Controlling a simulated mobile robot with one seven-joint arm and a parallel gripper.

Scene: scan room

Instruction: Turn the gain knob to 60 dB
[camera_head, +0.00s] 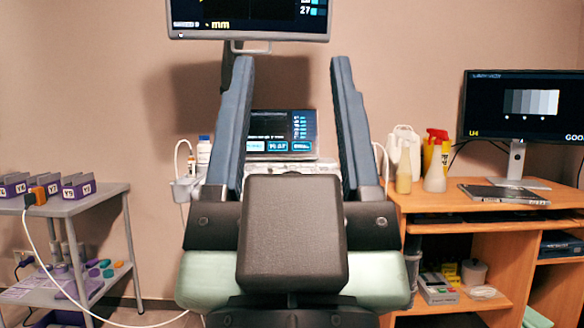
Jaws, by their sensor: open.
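The gain knob cannot be made out in this view. The scanner console (325,166) stands straight ahead, largely behind my gripper, with a small lit touch screen (270,125) showing dark fields and blue buttons. Above it hangs the main monitor (290,38), cut off by the top edge; a yellow "mm" and a "27" are legible on it. No 60 dB reading is legible. My gripper (292,58) is open and empty, its two long blue-grey fingers pointing ahead with a wide gap, framing the touch screen. Its dark body hides the console's lower front.
A grey cart (95,203) with purple trays (79,186) and a white cable stands left. At right, a wooden desk (440,197) holds a monitor (524,107), keyboard, white bottles and a yellow-red spray bottle (436,150). A probe holder (185,189) sits left of my gripper.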

